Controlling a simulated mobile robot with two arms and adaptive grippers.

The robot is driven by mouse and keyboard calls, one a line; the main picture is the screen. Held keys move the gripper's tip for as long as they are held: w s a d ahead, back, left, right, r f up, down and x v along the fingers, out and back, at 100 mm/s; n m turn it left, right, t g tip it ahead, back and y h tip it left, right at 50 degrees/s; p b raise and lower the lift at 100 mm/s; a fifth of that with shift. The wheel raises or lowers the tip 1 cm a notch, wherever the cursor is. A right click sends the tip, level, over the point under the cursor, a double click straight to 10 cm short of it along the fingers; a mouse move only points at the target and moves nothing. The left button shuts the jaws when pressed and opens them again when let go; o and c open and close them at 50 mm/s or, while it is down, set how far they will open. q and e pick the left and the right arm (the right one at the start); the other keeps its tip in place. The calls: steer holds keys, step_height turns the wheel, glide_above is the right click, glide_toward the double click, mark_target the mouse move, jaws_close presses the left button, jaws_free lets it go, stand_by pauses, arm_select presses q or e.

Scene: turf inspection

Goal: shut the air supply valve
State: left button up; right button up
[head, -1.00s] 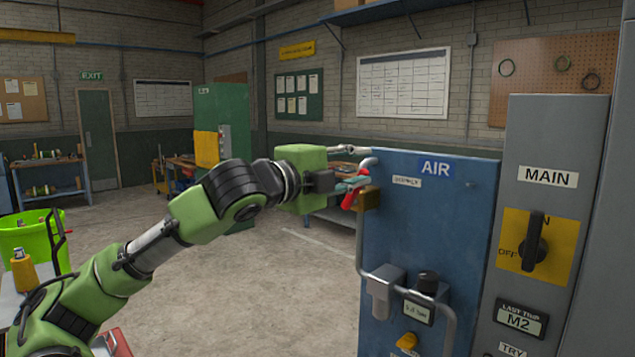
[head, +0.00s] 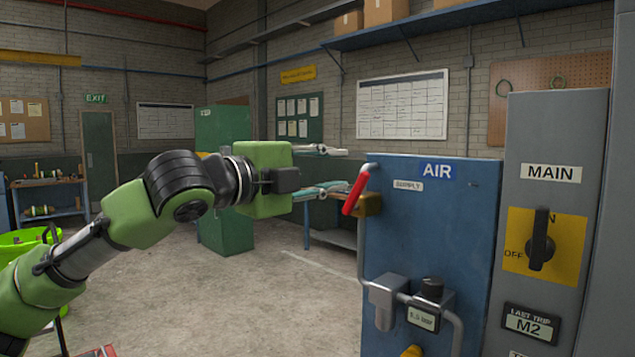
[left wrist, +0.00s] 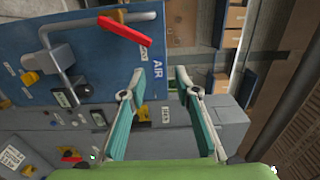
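The air supply valve has a red lever handle (head: 355,193) and a brass body (head: 369,205) at the left edge of the blue AIR panel (head: 425,255). The handle slants from upper right to lower left in the head view. In the left wrist view the red handle (left wrist: 125,30) lies at a slant beside the grey pipe, near the top. My left gripper (head: 333,171) is open and empty, apart from the handle and left of it in the head view. Its two teal fingers are spread in the left wrist view (left wrist: 160,75). My right gripper is not in view.
A grey pipe (head: 361,250) runs down the panel edge to a regulator (head: 430,295). Right of it stands a grey cabinet (head: 550,120) with a MAIN switch (head: 540,240). A workbench (head: 335,235) is behind the panel. Open floor (head: 280,310) lies left of the panel.

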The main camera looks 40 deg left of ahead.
arm_select(q)
steer(key=s+b, duration=0.2)
steer(key=s, duration=0.1)
steer(key=shift+s, duration=0.15)
stand_by(0.5)
